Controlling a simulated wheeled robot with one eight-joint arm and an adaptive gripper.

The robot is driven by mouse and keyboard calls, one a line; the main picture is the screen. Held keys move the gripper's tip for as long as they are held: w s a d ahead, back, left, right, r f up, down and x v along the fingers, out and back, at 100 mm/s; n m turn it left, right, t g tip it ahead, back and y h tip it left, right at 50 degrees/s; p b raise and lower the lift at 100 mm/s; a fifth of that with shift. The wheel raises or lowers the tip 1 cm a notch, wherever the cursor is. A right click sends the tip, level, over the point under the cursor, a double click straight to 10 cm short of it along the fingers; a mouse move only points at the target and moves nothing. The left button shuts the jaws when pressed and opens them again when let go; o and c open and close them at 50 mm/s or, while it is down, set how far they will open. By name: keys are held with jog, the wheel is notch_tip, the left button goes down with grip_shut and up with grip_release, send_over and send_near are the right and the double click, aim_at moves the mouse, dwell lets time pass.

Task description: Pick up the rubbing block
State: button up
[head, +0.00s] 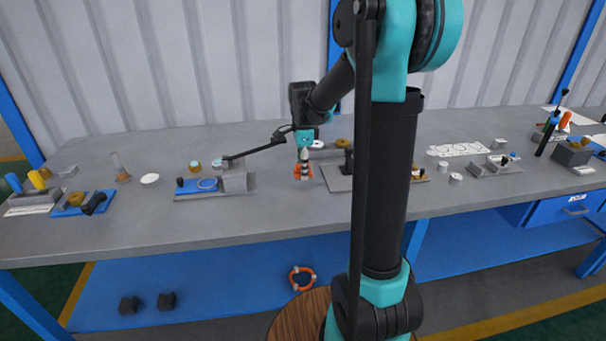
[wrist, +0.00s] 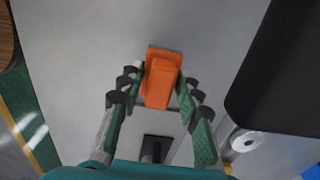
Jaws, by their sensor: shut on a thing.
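The rubbing block is an orange block with a raised, narrower grip on a wider base. It shows between my fingers in the wrist view (wrist: 161,80). In the head view its orange sides (head: 297,173) show on either side of my gripper (head: 303,168). My gripper points down over the middle of the grey bench (head: 130,219) and is shut on the block; its fingers in the wrist view (wrist: 160,88) flank the block. I cannot tell whether the block touches the bench or is just above it.
A grey plate with a black knob (head: 338,180) is close on the right. White round parts (head: 150,179) and other tools are spread along the bench. The bench front before my gripper is clear.

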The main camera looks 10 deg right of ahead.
notch_tip(320, 180, up, 18)
dwell(0.3)
jog(key=shift+f, duration=0.1)
jog(key=o, duration=0.5)
jog(key=shift+c, duration=1.4)
